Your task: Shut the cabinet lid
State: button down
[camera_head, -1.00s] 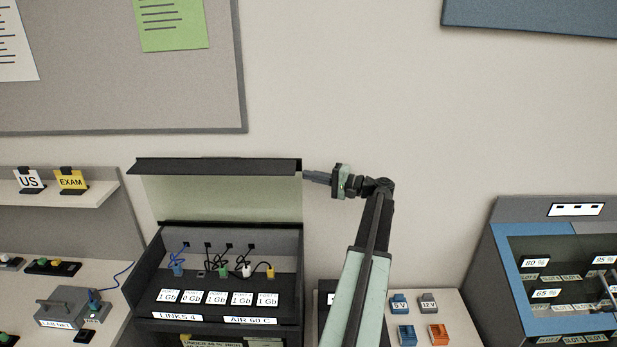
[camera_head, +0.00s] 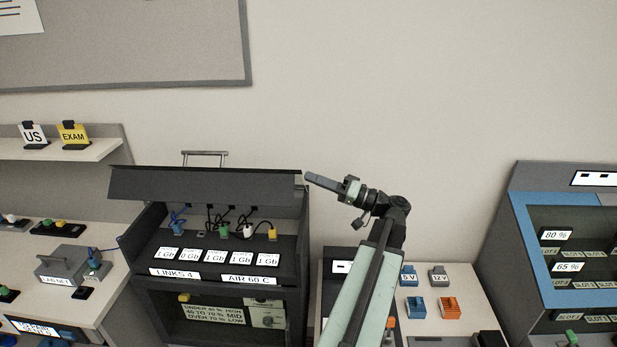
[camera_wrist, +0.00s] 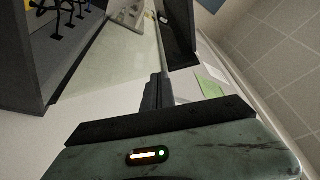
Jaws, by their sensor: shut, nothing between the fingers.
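The cabinet (camera_head: 215,290) is dark, and its lid (camera_head: 205,186) is a dark panel tilted forward over the top, partly lowered. Below the lid's front edge the opening still shows cables and label cards. A metal handle (camera_head: 205,153) stands up behind the lid's upper edge. My gripper (camera_head: 309,179) is shut and empty, its tips at the lid's right end; I cannot tell whether they touch it. In the wrist view the shut fingers (camera_wrist: 157,92) point along the lid's pale inner face (camera_wrist: 115,65), with the cabinet's inside at upper left.
Left of the cabinet, a bench holds a grey box (camera_head: 62,268) and a shelf (camera_head: 60,149) with US and EXAM cards. To the right, a pale table (camera_head: 470,305) carries blue, grey and orange blocks. A blue-framed cabinet (camera_head: 530,235) stands far right.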

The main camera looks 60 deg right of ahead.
jog(key=shift+s+a+f+b, duration=0.1)
jog(key=shift+a+f+b, duration=0.65)
jog(key=shift+a+f, duration=0.4)
jog(key=shift+f, duration=0.1)
